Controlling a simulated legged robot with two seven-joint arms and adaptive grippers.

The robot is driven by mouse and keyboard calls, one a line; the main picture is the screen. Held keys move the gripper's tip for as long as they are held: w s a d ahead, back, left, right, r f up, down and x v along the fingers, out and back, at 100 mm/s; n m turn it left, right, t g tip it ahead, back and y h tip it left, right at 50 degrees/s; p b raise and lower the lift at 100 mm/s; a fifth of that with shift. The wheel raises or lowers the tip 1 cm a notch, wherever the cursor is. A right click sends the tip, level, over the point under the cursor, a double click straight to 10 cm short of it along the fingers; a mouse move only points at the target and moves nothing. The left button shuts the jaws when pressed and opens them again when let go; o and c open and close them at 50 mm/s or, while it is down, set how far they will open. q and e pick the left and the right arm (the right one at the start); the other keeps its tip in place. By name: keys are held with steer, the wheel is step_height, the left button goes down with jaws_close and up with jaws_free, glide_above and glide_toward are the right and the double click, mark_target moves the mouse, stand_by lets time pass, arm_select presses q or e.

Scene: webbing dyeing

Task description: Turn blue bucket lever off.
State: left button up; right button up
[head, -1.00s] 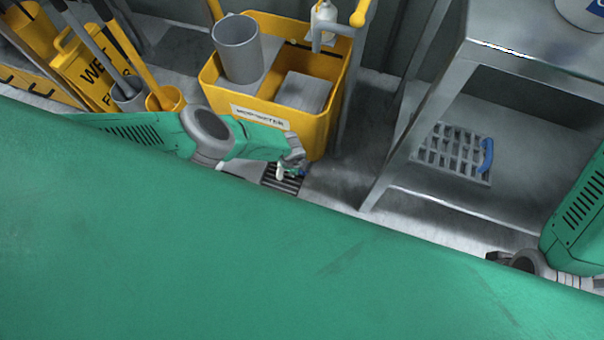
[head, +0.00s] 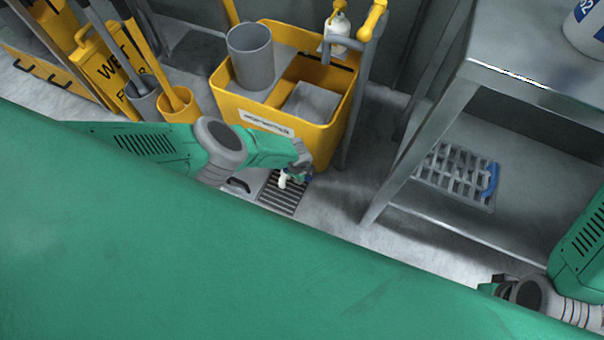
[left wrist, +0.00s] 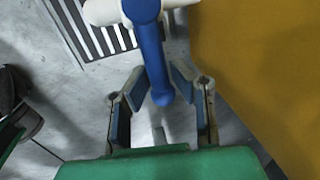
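A blue lever (left wrist: 150,55) on a white fitting (left wrist: 112,11) shows in the left wrist view, above a floor grate. Its lower end lies between the two fingers of my left gripper (left wrist: 157,90), which are spread with gaps on both sides. In the head view the left gripper (head: 301,168) is low beside the yellow mop bucket, next to the white fitting (head: 283,180); the lever is mostly hidden there. My right gripper (head: 492,287) is at the lower right, partly behind my green body, and its fingers are not clear. No blue bucket is recognisable.
The yellow mop bucket (head: 318,135) stands right beside the left gripper and fills the right of the wrist view (left wrist: 265,65). A floor grate (head: 282,197) lies below. A metal shelf table (head: 525,85) stands at right. Wet-floor signs (head: 112,75) and mops are at left.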

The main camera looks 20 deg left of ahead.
arm_select(q)
steer(key=shift+o, duration=0.9)
steer(key=shift+w+d+r, duration=0.1)
steer(key=shift+r, duration=0.05)
steer(key=shift+w+d+r, duration=0.1)
steer(key=shift+r, duration=0.05)
steer(key=shift+w+d+r, duration=0.1)
steer(key=shift+r, duration=0.6)
steer(key=shift+s+a+r, duration=0.4)
steer(key=shift+s+a, duration=0.05)
steer(key=shift+s, duration=0.1)
steer(key=r, duration=0.2)
steer(key=s+r, duration=0.1)
steer(key=r, duration=0.1)
steer(key=shift+d+r, duration=0.15)
steer(key=shift+r, duration=0.1)
